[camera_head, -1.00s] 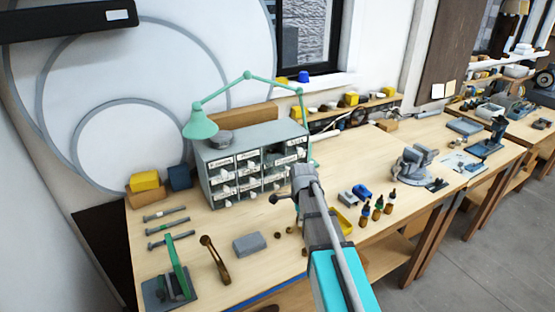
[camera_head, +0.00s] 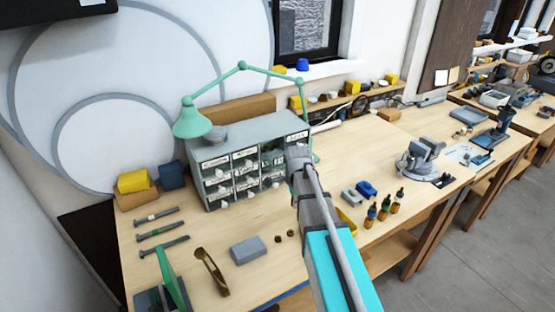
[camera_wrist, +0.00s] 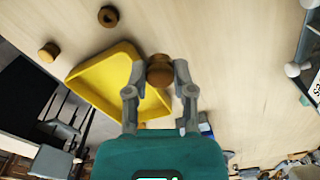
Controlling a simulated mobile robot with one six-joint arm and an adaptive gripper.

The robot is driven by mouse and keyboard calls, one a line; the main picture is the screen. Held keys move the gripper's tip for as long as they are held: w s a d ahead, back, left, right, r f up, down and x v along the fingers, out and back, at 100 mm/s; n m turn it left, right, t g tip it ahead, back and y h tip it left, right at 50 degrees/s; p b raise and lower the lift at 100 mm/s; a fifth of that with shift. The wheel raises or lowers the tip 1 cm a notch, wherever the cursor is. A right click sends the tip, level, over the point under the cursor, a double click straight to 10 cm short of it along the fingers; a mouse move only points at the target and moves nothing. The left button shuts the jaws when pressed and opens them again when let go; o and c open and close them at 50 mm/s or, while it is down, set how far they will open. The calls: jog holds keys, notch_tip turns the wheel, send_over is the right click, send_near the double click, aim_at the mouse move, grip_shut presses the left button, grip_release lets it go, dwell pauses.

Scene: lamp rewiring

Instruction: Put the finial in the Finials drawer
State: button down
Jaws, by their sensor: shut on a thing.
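My gripper (camera_wrist: 158,88) is shut on a brown, rounded finial (camera_wrist: 160,70), which shows between the fingertips in the wrist view. In the head view my arm hides the finial, and the wrist end stands in front of the right side of the grey drawer cabinet (camera_head: 204,181). The cabinet has several small drawers with white labels and pale knobs. The labels are too small to read surely, so I cannot tell which is the Finials drawer; my arm covers part of the right column. No drawer is clearly seen pulled out.
A yellow tray (camera_wrist: 100,93) lies below the gripper, with two brown knobs (camera_wrist: 108,16) (camera_wrist: 48,52) beside it. A green lamp (camera_head: 192,120) arches over the cabinet. Several small bottles (camera_head: 384,207) and a vise (camera_head: 418,158) stand right. A grey block (camera_head: 248,249) lies in front.

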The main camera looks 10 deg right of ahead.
jog(key=shift+a, duration=0.1)
jog(key=shift+a, duration=0.45)
jog(key=a+r+n+p, duration=0.2)
jog(key=a+r+p, duration=0.1)
jog(key=r+p, duration=1.9)
jog(key=shift+a, duration=0.15)
jog(key=shift+f, duration=0.15)
jog(key=w+f+b, duration=0.3)
jog(key=w, duration=0.1)
jog(key=w+f+b, duration=0.3)
jog(key=w, duration=0.1)
jog(key=w+f+b, duration=0.3)
jog(key=w, duration=0.2)
jog(key=shift+a, duration=0.1)
